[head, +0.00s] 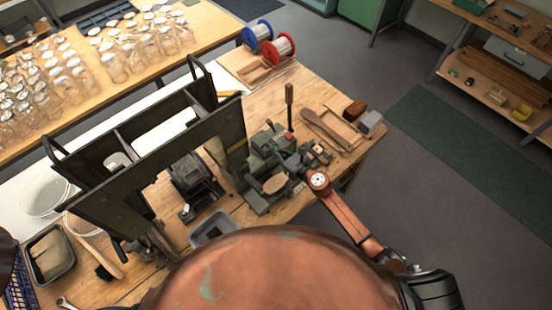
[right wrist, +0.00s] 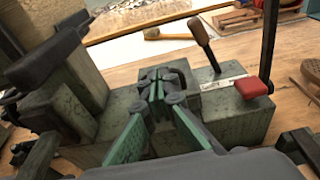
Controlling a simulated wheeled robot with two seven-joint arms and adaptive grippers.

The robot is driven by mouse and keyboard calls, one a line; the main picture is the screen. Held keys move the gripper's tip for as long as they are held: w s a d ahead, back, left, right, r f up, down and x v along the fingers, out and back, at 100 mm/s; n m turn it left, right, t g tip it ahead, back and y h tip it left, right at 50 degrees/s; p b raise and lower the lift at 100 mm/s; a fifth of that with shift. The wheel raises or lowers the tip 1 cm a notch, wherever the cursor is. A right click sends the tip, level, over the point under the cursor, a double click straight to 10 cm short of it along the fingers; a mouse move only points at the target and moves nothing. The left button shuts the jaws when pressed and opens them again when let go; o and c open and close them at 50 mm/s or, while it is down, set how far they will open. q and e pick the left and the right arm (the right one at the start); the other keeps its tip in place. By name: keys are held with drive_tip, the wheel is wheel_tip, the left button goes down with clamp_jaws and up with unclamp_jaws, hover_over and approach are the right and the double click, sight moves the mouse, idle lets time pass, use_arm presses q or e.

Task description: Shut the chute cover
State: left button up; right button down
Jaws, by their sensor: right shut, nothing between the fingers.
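The chute cover cannot be told apart with certainty. A grey-green bench machine (head: 262,186) stands on the wooden bench, and its blocks (right wrist: 240,121) fill the right wrist view. In the head view my right gripper (head: 294,160) is at the machine's right side, partly hidden by my arm. My left gripper is not seen.
A large dark frame (head: 140,145) stands left of the machine. A grey tray (head: 212,229) sits in front. Wire spools (head: 278,47) and glass jars (head: 145,45) are farther back.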

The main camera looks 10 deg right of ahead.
drive_tip(key=shift+w, duration=0.1)
drive_tip(key=shift+d, duration=0.1)
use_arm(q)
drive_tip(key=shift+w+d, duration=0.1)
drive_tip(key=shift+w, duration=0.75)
use_arm(e)
drive_tip(key=v, duration=1.4)
drive_tip(key=shift+r, duration=0.1)
